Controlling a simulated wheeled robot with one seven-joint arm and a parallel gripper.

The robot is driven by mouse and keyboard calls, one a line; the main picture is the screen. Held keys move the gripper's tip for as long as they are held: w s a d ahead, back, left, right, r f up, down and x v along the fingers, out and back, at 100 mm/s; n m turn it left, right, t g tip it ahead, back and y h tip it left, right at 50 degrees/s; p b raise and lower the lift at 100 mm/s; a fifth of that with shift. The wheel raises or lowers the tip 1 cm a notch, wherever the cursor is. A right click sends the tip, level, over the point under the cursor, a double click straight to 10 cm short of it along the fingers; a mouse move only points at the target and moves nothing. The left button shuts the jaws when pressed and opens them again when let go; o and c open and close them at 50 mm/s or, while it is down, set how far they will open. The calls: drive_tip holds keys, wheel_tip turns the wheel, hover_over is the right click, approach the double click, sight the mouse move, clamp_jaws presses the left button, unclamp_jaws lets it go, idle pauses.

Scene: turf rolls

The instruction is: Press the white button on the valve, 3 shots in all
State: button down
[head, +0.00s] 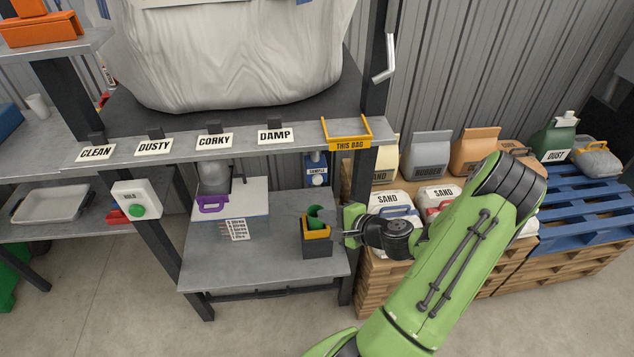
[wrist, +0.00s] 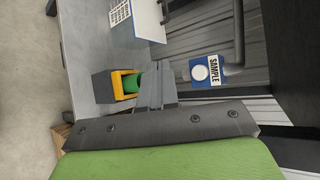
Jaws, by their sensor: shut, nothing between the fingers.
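The valve's blue SAMPLE plate (head: 316,163) hangs behind the lower table, under the shelf. Its round white button (head: 318,180) is on the lower part of the plate. In the wrist view the button (wrist: 200,72) faces the camera, right of my fingers. My gripper (head: 338,233) is shut and empty, beside the dark holder with a yellow rim (head: 316,232). In the wrist view my gripper (wrist: 157,62) is apart from the button. A green cup (head: 315,214) sits in the holder, below and in front of the valve.
The shelf with labels and a dark post (head: 362,180) bound the space. Sand bags (head: 388,203) stand on the right. A green-button box (head: 137,204) hangs at left.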

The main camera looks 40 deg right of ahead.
sight(317, 179)
drive_tip(key=w+d+p, duration=0.2)
drive_tip(key=w+d, duration=0.3)
drive_tip(key=w, duration=0.2)
idle(0.5)
drive_tip(key=shift+w, duration=0.2)
idle(1.6)
drive_tip(key=shift+w+d, duration=0.2)
drive_tip(key=shift+w, duration=0.05)
drive_tip(key=shift+w+d, duration=0.3)
drive_tip(key=shift+w, duration=0.15)
idle(1.2)
drive_tip(key=shift+s+a, duration=0.55)
drive_tip(key=shift+s, duration=0.25)
